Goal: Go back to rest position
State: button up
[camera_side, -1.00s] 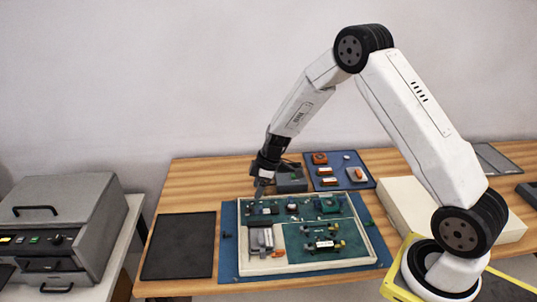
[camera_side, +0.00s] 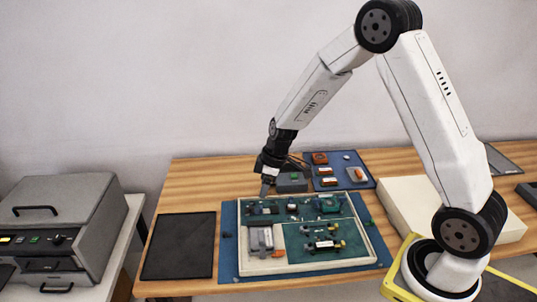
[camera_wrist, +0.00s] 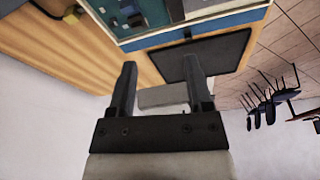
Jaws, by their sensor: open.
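My gripper (camera_side: 266,186) hangs above the back left edge of the board tray in the side view, fingers pointing down. In the wrist view my gripper (camera_wrist: 158,75) shows two dark fingers well apart with nothing between them. The board tray (camera_side: 243,272) has a pale frame and holds green boards with several small parts and a grey block. It lies on a blue mat (camera_side: 228,262), and my gripper does not appear to touch it.
A black mat (camera_side: 178,246) lies left of the tray, also seen in the wrist view (camera_wrist: 205,58). A pale slab (camera_side: 405,203) lies right. A grey machine (camera_side: 65,225) stands far left.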

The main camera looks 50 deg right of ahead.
jog(key=s+a+r+m+h, duration=0.1)
jog(key=s+a+r+m, duration=0.1)
jog(key=s, duration=0.6)
jog(key=s+a+r+m, duration=0.2)
jog(key=s+r+m, duration=0.2)
jog(key=s, duration=0.4)
jog(key=shift+s+a+r+m+h, duration=0.2)
jog(key=shift+s+a+m+h, duration=0.05)
jog(key=shift+s+m+h, duration=0.15)
jog(key=shift+w, duration=0.1)
